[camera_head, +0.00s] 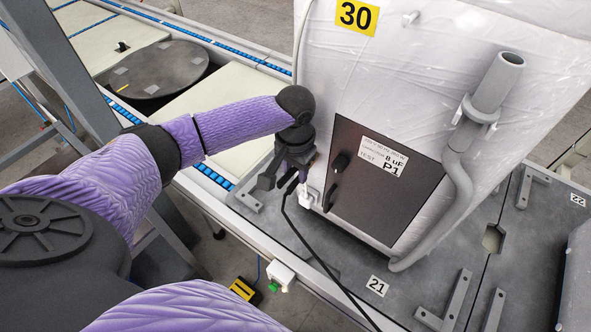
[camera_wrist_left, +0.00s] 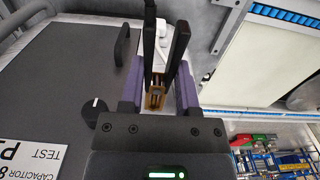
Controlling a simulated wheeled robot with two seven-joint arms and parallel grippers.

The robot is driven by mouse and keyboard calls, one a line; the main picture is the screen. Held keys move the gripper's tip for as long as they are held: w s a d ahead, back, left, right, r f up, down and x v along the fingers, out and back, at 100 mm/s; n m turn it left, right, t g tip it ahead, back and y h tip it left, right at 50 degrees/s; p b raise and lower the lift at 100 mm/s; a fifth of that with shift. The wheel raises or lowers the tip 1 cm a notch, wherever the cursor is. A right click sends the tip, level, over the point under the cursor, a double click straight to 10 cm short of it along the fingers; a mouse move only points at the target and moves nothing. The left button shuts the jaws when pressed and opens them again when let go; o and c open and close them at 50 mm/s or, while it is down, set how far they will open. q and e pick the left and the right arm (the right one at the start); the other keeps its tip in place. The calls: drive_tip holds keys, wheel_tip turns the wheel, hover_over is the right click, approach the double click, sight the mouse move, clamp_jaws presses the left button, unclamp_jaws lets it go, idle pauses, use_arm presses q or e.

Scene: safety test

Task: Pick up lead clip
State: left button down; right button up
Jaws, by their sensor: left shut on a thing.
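My left gripper (camera_head: 290,182) is at the lower left edge of the wrapped white cabinet, beside its dark front panel (camera_head: 380,185). In the left wrist view its two black fingers (camera_wrist_left: 165,42) are shut on the lead clip, a brass-coloured piece (camera_wrist_left: 155,92) between them. In the head view the clip is mostly hidden by the gripper. A black lead (camera_head: 318,258) runs from the gripper down to the lower right. A white fitting (camera_head: 304,196) stands just by the fingertips; I cannot tell whether the clip touches it. My right gripper is not in view.
The panel carries a black handle (camera_head: 330,196), a knob (camera_head: 341,161) and a test label (camera_head: 384,158). A grey pipe (camera_head: 459,185) runs down the cabinet's right side. A conveyor with pale boards (camera_head: 225,108) lies behind my left arm. A green-button box (camera_head: 281,276) is below.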

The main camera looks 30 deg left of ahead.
sight(295, 173)
use_arm(q)
wheel_tip(295, 173, up, 7)
drive_tip(key=shift+s+r+p, duration=0.1)
drive_tip(key=shift+p, duration=1.05)
drive_tip(key=s+a+p, duration=0.2)
drive_tip(key=s+p, duration=0.3)
drive_tip(key=s, duration=1.9)
drive_tip(key=shift+f, duration=0.2)
drive_tip(key=shift+d, duration=0.1)
